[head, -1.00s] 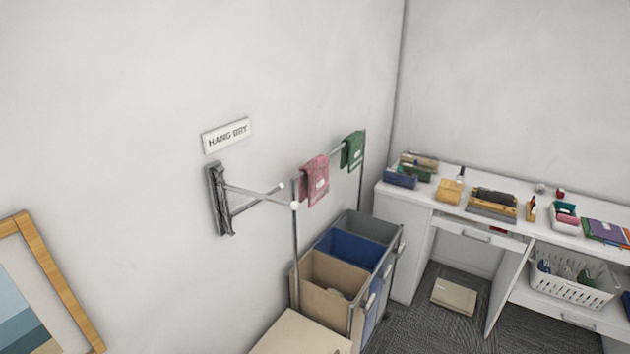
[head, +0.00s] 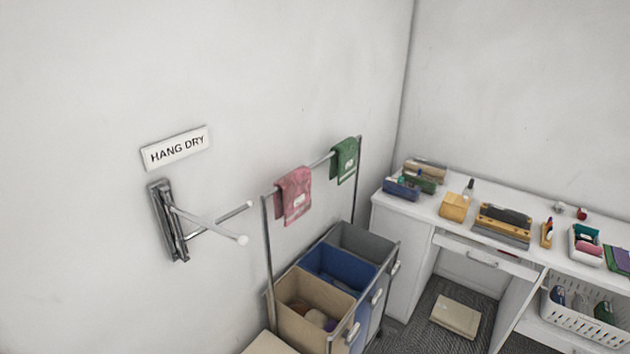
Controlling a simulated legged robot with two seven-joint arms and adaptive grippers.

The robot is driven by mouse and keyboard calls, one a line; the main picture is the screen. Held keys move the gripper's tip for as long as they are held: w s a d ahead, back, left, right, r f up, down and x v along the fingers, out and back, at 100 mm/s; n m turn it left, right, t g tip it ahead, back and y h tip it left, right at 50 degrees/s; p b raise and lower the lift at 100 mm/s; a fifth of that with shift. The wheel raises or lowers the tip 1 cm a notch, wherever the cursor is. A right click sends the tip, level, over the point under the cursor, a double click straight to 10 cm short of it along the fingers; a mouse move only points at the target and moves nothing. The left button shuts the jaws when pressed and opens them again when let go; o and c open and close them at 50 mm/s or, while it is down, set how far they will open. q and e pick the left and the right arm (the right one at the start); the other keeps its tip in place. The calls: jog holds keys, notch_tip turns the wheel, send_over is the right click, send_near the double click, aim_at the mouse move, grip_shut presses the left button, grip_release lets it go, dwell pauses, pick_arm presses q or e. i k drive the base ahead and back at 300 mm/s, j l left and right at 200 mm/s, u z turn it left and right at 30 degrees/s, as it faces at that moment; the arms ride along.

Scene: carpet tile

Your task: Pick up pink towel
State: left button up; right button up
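A pink towel (head: 293,195) with a small white label hangs folded over a thin metal rail, above a laundry sorter, near the left wall. A green towel (head: 344,161) hangs on the same rail, farther back and to the right. Neither of my grippers shows in the head view, and nothing is touching the pink towel.
The sorter has a tan bin (head: 313,309), a blue bin (head: 341,270) and a grey bin (head: 364,242). A metal wall rack (head: 170,220) sticks out below a HANG DRY sign (head: 176,148). A cluttered white desk (head: 430,208) stands right; a beige flat object (head: 456,316) lies on the carpet.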

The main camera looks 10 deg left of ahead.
aim_at(293, 200)
jog(key=i+l, duration=1.75)
jog(key=i+j+u, duration=0.05)
jog(key=i, duration=0.05)
